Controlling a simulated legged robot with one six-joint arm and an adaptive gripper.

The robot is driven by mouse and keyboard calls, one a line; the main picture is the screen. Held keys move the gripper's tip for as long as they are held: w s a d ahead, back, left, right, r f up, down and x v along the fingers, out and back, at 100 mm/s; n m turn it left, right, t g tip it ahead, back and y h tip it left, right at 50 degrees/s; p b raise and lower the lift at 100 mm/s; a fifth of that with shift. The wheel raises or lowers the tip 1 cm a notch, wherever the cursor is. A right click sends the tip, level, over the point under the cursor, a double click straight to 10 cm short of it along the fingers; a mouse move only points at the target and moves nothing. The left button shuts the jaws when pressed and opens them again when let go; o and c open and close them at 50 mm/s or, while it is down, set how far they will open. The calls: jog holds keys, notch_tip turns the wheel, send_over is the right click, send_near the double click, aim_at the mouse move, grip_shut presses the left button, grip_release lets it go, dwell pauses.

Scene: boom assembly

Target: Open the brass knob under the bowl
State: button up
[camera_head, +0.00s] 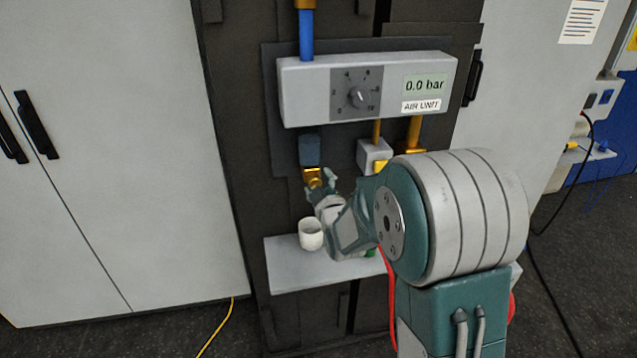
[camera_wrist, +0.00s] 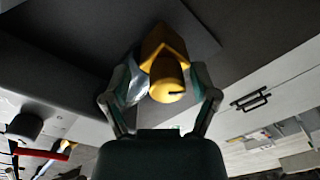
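The brass knob (camera_head: 312,176) is a small yellow-gold piece right below the dark blue-grey bowl (camera_head: 309,150), which hangs under the left end of the air unit (camera_head: 300,95). My gripper (camera_head: 320,183) reaches up to the knob from below right. In the wrist view the knob (camera_wrist: 166,80) sits between my two fingers (camera_wrist: 163,84), its rounded, slotted end facing the camera. The fingers are spread on either side, with a gap visible on the right. Whether the left finger touches the knob is unclear. The unit's display reads 0.0 bar.
A white block (camera_head: 373,154) and brass pipes (camera_head: 414,133) hang under the unit to the right. White cabinets (camera_head: 110,130) stand at left. A blue pipe (camera_head: 306,38) enters from above.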

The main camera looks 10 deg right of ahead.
jog(key=shift+a, duration=0.15)
jog(key=c, duration=0.5)
jog(key=shift+a, duration=0.25)
grip_shut()
jog(key=shift+a, duration=0.15)
